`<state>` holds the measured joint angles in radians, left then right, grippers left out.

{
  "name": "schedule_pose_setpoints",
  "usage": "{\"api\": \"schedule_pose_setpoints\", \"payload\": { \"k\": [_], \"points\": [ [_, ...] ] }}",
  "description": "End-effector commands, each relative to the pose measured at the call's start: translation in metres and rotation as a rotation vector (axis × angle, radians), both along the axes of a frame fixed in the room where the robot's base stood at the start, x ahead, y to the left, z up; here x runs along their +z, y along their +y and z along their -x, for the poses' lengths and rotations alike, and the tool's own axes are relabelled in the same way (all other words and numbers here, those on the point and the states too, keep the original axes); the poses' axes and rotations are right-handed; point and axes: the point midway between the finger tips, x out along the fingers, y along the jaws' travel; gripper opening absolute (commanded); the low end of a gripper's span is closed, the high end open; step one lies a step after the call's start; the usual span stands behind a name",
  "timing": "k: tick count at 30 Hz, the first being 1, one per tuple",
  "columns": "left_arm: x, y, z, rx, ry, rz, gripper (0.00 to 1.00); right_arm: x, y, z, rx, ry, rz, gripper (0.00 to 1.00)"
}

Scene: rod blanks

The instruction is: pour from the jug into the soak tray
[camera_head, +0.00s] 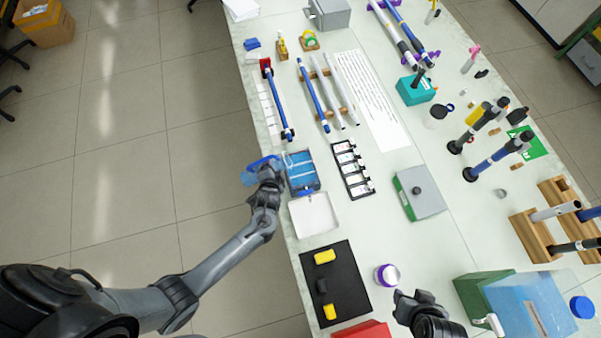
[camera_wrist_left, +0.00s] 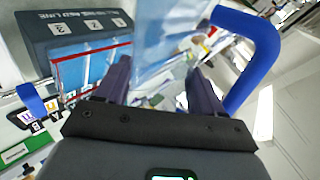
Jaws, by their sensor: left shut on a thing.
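The clear bluish jug (camera_head: 249,179) with a blue handle (camera_head: 262,162) is at the left edge of the table in the head view. My left gripper (camera_head: 271,172) is shut on it. In the left wrist view the jug (camera_wrist_left: 172,38) shows between the two fingers (camera_wrist_left: 160,88), with its handle (camera_wrist_left: 262,50) to the right. The soak tray (camera_head: 318,181), with blue inside, is just right of the gripper. The left wrist view shows its dark labelled wall (camera_wrist_left: 60,35) and a red line. I cannot tell the jug's exact tilt. My right gripper (camera_head: 414,298) is at the bottom, apart from both.
A white tray (camera_head: 314,229) is just below the soak tray. A black labelled rack (camera_head: 352,170) is to its right, and blue and white rods (camera_head: 312,95) lie above. A black mat (camera_head: 345,285) holds yellow pieces. Open floor is left of the table.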

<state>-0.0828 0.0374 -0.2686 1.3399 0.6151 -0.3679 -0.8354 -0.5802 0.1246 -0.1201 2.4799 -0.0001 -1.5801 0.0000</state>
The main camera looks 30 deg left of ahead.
Motion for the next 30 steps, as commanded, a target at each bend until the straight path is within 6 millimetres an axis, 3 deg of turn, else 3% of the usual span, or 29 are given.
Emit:
{"api": "schedule_pose_setpoints", "payload": {
  "k": [9, 30],
  "points": [
    [0.0057, -0.0010, -0.0019, 0.000, 0.028, -0.031, 0.17, 0.0112, 0.0017, -0.0001, -0.005, 0.000, -0.007, 0.43],
    [0.0048, -0.0011, -0.0017, -0.001, 0.033, -0.037, 0.17, 0.0111, 0.0004, -0.0001, -0.002, 0.000, -0.002, 0.43]
  ]
}}
